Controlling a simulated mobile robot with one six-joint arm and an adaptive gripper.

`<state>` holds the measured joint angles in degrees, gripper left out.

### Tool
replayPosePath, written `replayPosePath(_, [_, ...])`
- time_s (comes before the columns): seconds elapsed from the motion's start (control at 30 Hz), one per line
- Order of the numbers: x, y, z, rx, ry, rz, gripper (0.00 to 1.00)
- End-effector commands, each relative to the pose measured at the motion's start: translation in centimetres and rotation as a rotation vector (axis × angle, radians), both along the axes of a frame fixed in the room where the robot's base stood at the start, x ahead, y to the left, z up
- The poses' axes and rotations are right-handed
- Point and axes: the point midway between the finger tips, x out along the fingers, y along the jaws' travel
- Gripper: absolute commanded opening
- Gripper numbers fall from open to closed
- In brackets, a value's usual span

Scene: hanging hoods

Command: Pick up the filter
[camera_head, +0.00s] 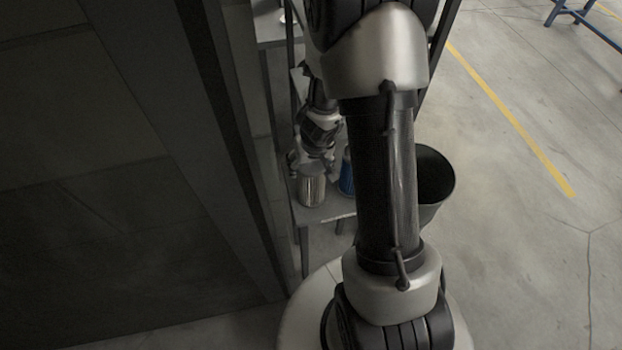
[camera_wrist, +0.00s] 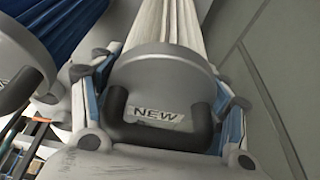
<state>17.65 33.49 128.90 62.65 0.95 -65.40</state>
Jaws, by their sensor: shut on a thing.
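The filter with a grey round end cap, a black handle and a "NEW" label (camera_wrist: 160,65) fills the middle of the wrist view. Its pale pleated body runs away toward the top. My gripper (camera_wrist: 157,108) has one finger on each side of the cap and is shut on this filter. In the head view, my gripper (camera_head: 312,158) is above the pale filter (camera_head: 311,190), which is upright at the shelf. A second, blue filter (camera_head: 347,178) stands just to its right; its blue body (camera_wrist: 45,32) also shows at the wrist view's upper left.
The filters are at a grey shelf (camera_head: 326,212) of a narrow rack. A dark wall or cabinet (camera_head: 110,180) fills the left side. A dark bin (camera_head: 436,182) stands right of the rack. Open floor (camera_head: 530,230) with a yellow line lies further right.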

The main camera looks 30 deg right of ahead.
Motion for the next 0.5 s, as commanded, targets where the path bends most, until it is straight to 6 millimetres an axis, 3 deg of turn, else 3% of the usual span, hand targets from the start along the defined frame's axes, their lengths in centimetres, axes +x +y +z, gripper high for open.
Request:
replayPosePath(0.17, [0.07,-0.02,0.06,-0.001,-0.002,0.0,0.4])
replayPosePath(0.5, [0.07,-0.02,0.38,-0.001,-0.002,0.0,0.4])
